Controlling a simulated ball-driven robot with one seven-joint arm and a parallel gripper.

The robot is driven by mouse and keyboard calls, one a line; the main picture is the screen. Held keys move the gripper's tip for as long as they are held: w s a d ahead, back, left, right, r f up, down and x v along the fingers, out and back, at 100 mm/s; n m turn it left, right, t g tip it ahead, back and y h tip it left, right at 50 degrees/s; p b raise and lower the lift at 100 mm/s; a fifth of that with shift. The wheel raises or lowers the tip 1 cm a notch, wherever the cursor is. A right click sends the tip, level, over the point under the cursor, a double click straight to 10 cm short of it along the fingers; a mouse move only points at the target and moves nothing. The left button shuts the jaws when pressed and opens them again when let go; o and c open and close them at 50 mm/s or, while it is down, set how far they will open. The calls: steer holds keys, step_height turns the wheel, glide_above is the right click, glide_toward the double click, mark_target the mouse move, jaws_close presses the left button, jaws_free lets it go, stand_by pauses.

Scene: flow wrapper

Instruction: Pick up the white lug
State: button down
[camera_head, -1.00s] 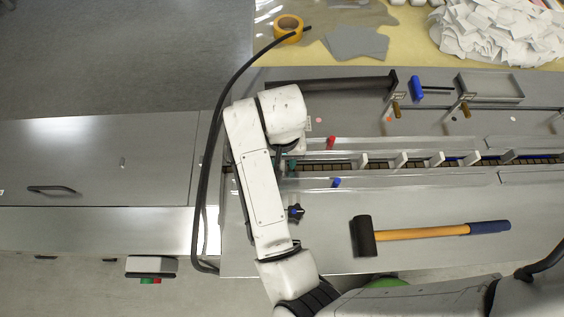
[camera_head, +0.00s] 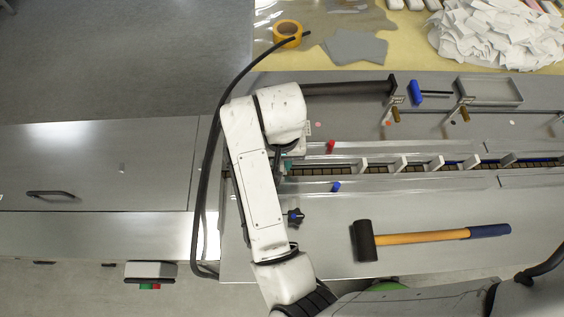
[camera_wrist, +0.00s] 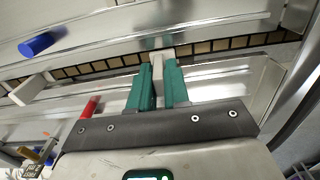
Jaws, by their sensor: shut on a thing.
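The white lug (camera_wrist: 158,68) is in the wrist view, between the green fingers of my gripper (camera_wrist: 157,80). The fingers are shut on it, one on each side, over the dark chain channel (camera_wrist: 216,46). Its lower end is partly hidden by the fingers. In the head view my arm covers the held lug, and only a bit of a green finger (camera_head: 287,164) shows at the left end of the channel. Other white lugs (camera_head: 401,164) stand in a row along the channel to the right.
A mallet (camera_head: 430,235) lies on the steel surface in front of the channel. A red cylinder (camera_head: 330,146) and a blue cylinder (camera_head: 336,187) sit on either side of the channel. A tape roll (camera_head: 288,32) and a pile of white packets (camera_head: 495,32) lie behind.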

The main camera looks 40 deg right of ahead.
steer(key=s+d+r+p, duration=0.1)
steer(key=s+d+r, duration=0.4)
steer(key=s+r, duration=0.6)
steer(key=shift+s+r, duration=0.15)
steer(key=shift+s, duration=0.95)
